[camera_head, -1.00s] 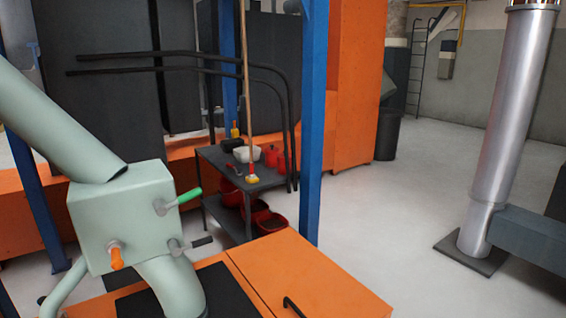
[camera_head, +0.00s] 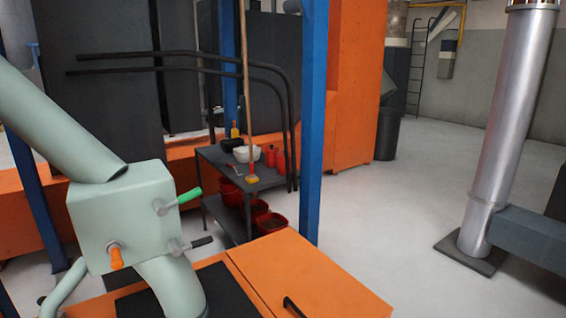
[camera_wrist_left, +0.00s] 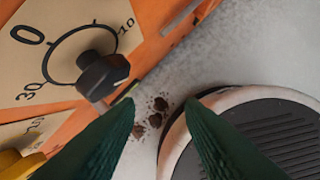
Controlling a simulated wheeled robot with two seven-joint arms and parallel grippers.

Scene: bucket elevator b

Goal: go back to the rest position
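My left gripper (camera_wrist_left: 160,102) shows in the left wrist view as two dark green fingers. They are spread apart, with nothing between them but pale floor and brown spots. A black knob (camera_wrist_left: 102,76) on an orange panel with a numbered dial (camera_wrist_left: 30,62) is at the upper left, beyond the left finger. A round base with a dark ribbed top (camera_wrist_left: 268,135) is at the lower right, partly behind the right finger. I cannot tell whether the fingers touch anything. Neither gripper shows in the head view, and my right gripper is in no view.
A pale green box (camera_head: 122,215) with pipes and levers stands at the left. An orange cabinet (camera_head: 330,285) is in front. A dark cart (camera_head: 262,183) with containers stands behind, beside a blue post (camera_head: 312,120). Floor (camera_head: 400,215) is clear up to the metal column (camera_head: 503,120).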

